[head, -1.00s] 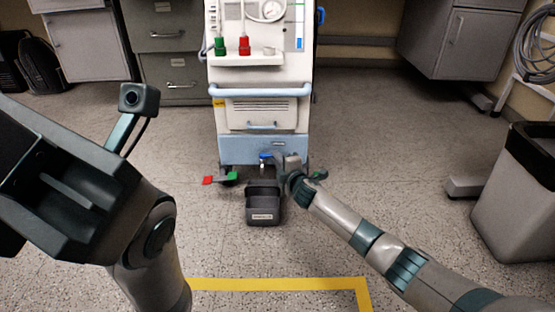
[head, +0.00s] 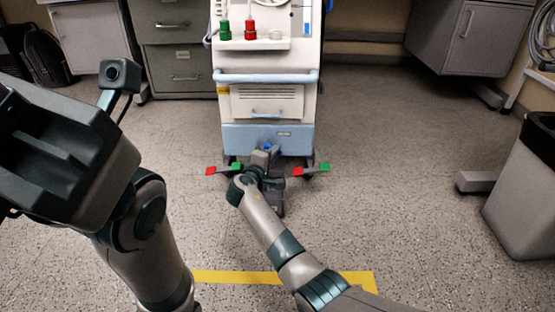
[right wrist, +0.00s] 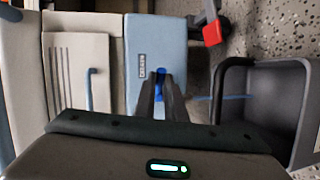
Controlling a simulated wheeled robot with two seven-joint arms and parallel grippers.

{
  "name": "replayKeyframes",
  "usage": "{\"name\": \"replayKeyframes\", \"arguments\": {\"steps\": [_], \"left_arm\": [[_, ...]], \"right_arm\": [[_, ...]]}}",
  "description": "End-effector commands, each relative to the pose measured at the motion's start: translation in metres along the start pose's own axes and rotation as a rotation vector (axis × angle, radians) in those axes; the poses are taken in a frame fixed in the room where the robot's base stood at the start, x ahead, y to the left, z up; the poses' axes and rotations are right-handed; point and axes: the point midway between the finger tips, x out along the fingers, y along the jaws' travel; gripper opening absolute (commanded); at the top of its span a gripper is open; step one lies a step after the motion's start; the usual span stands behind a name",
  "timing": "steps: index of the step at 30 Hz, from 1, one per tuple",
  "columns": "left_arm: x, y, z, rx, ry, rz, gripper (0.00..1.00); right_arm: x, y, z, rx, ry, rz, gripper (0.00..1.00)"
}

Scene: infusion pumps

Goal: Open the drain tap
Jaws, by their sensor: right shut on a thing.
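The drain tap's blue handle (head: 267,147) shows low at the front of the white and blue machine (head: 262,75). In the right wrist view, the blue handle (right wrist: 160,84) sits between the fingertips of my right gripper (right wrist: 161,92), in front of the blue panel. My right gripper (head: 265,156) is shut on the handle, and its fingers hide part of it.
Red and green pedals (head: 312,169) stick out at the machine's foot. A grey waste bin (head: 525,195) stands at the right. Floor between is clear.

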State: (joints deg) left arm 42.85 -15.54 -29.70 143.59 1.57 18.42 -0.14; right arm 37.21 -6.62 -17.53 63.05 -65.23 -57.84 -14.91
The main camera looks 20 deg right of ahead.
Motion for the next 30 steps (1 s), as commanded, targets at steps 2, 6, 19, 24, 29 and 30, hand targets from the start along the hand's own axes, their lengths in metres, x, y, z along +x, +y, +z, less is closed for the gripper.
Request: {"name": "replayKeyframes", "arguments": {"steps": [2, 6, 19, 24, 29, 30], "left_arm": [[-0.0055, -0.0004, -0.002, 0.011, -0.003, 0.001, 0.25], [-0.0071, -0.0025, -0.0031, 0.027, -0.001, 0.001, 0.25], [-0.0088, -0.0022, -0.0054, 0.037, 0.004, 0.001, 0.25], [-0.0089, -0.0025, -0.0052, 0.037, 0.003, 0.0, 0.25], [-0.0091, -0.0027, -0.0051, 0.036, 0.002, -0.001, 0.25], [-0.0092, -0.0027, -0.0051, 0.036, 0.002, -0.001, 0.25]], "right_arm": [[-0.0017, -0.0046, -0.0031, 0.007, -0.049, 0.0, 0.0], [-0.0043, -0.0042, -0.0058, 0.02, -0.12, 0.006, 0.0], [-0.0068, -0.0035, -0.0086, 0.037, -0.213, 0.013, 0.0], [-0.0067, -0.0034, -0.0085, 0.038, -0.215, 0.013, 0.0], [-0.0065, -0.0034, -0.0085, 0.038, -0.214, 0.013, 0.0], [-0.0065, -0.0034, -0.0085, 0.038, -0.214, 0.013, 0.17]]}}
